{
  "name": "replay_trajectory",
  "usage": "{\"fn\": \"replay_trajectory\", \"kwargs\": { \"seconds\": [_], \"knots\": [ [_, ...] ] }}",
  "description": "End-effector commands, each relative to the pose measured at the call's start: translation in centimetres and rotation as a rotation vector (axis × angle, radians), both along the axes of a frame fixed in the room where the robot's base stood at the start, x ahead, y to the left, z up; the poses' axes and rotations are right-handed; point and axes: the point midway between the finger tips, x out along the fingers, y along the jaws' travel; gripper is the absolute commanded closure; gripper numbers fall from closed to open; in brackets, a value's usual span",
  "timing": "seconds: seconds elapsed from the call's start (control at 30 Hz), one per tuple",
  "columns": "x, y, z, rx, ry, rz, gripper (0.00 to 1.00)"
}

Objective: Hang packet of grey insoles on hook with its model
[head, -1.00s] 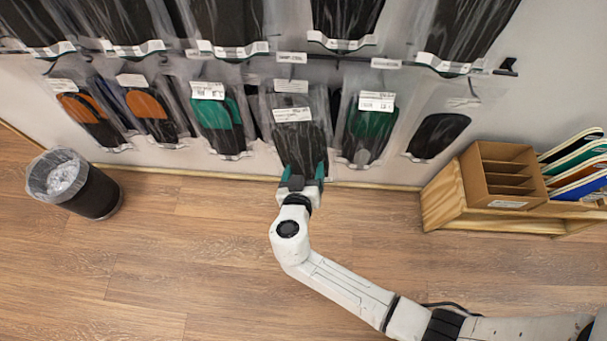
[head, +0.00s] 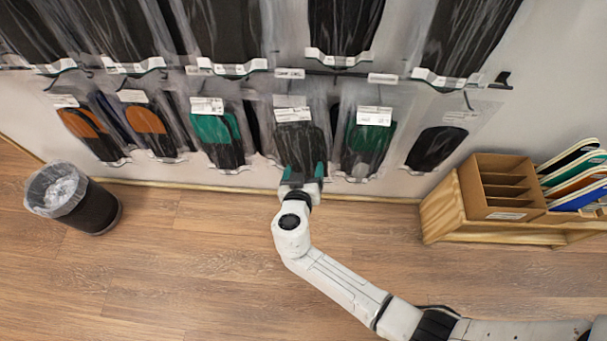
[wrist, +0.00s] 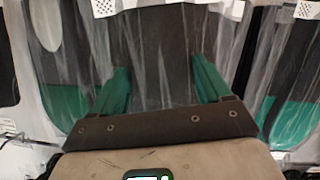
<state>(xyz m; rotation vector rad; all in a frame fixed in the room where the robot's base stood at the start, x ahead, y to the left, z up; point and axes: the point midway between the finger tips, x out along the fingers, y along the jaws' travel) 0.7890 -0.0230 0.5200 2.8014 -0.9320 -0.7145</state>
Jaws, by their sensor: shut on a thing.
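The packet of grey insoles (head: 301,146) is a clear bag with dark insoles and a white label card, upright in the lower row of the wall display. My gripper (head: 302,181) is shut on its lower end, with teal fingers on either side. In the wrist view, the fingers (wrist: 162,88) press on the bag (wrist: 160,45) from left and right. The packet's label card (head: 292,114) is below a small rail label (head: 290,73), too small to read. The hook there is hidden, so I cannot tell whether the packet's hole is around it.
A teal insole packet (head: 367,140) hangs close at right, another teal one (head: 216,135) at left, with orange ones (head: 148,125) further left. Upper-row packets (head: 229,30) hang above. A cardboard divider box (head: 501,183) stands at right, a bin (head: 88,205) at left. The floor is clear.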

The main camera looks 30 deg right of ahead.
Motion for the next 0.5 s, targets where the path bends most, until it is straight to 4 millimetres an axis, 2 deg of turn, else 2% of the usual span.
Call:
{"fn": "replay_trajectory", "kwargs": {
  "seconds": [0.5],
  "knots": [
    [1.8,-1.3,-0.5,-0.001,-0.001,0.000,0.55]
  ]
}}
